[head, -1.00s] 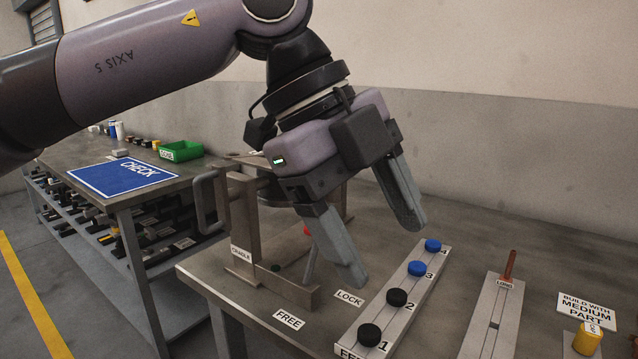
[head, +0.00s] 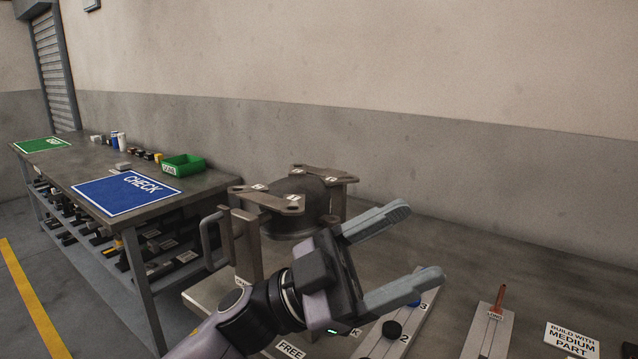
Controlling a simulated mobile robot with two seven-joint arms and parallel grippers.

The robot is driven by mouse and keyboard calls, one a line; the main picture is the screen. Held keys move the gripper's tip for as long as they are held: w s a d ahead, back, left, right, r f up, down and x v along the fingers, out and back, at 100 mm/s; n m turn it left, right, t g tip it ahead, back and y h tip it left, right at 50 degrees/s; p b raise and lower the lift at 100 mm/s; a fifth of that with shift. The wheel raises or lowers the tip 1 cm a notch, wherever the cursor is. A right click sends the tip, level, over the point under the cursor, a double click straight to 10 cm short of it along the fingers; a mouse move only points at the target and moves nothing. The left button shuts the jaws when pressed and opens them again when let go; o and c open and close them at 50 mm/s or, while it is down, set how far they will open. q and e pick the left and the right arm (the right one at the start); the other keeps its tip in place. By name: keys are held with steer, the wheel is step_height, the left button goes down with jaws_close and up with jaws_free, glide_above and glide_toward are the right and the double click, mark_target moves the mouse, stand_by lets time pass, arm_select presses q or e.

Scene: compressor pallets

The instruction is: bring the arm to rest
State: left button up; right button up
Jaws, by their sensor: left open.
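My left gripper (head: 413,243) is open, with nothing between its two grey fingers. Its arm comes up from the bottom of the head view and the fingers point right, above the near table. Behind the gripper, a dark round compressor body (head: 316,190) with metal plates on top stands in the cradle fixture (head: 248,245). The gripper hides the lower part of the fixture, including the lever area. My right gripper is not in view.
A strip with blue and black knobs (head: 392,329) is partly hidden by the gripper. A rail with a brown pin (head: 498,300) and a build sign (head: 571,340) lie right. The left bench (head: 190,192) holds a blue CHECK mat (head: 125,192) and a green bin (head: 183,165).

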arm_select(q)
steer(key=w+a+f+n+t+y+p, duration=0.2)
steer(key=w+a+f+n+t+y, duration=0.1)
steer(key=a+f+n+t+y, duration=0.55)
steer(key=w+a+f+n+t+y+p, duration=0.2)
steer(key=w+a+f+n+t+y, duration=0.25)
steer(key=f+n+t, duration=0.65)
steer(key=s+a+f+n+g+y+p, duration=0.1)
steer(key=s+a+f+g+y, duration=0.2)
steer(key=s+a+f, duration=0.4)
steer(key=s+a+f+n+g+y+p, duration=0.2)
steer(key=s+a+f+g+y, duration=0.2)
steer(key=s+f, duration=0.8)
steer(key=a+f+y, duration=0.1)
steer(key=a+y, duration=0.1)
steer(key=a, duration=0.2)
steer(key=shift+f, duration=0.15)
